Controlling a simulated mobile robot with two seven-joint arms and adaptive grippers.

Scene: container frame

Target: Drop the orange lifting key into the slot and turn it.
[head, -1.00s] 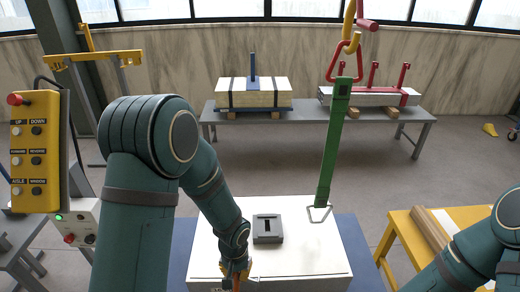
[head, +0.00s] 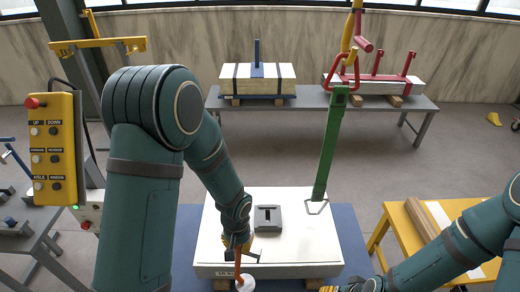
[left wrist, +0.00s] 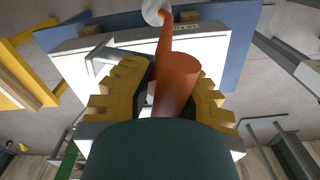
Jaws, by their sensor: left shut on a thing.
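The orange lifting key (head: 238,264) is held at the front edge of a white crate (head: 310,240). My left gripper (head: 238,246) is shut on it. In the left wrist view the key's orange shaft (left wrist: 178,82) stands between the yellow fingers (left wrist: 165,95), and a white round piece (left wrist: 155,12) shows at its far end. A grey bar shows beside the key in both views; I cannot tell how it joins. The grey slot block (head: 267,226) with its dark slot lies on the crate top, right of and behind the gripper, apart from the key. My right gripper barely shows at the bottom edge.
A yellow pendant control (head: 54,150) hangs at left. A grey bench (head: 310,103) with loads stands behind. A yellow table (head: 395,215) is at right.

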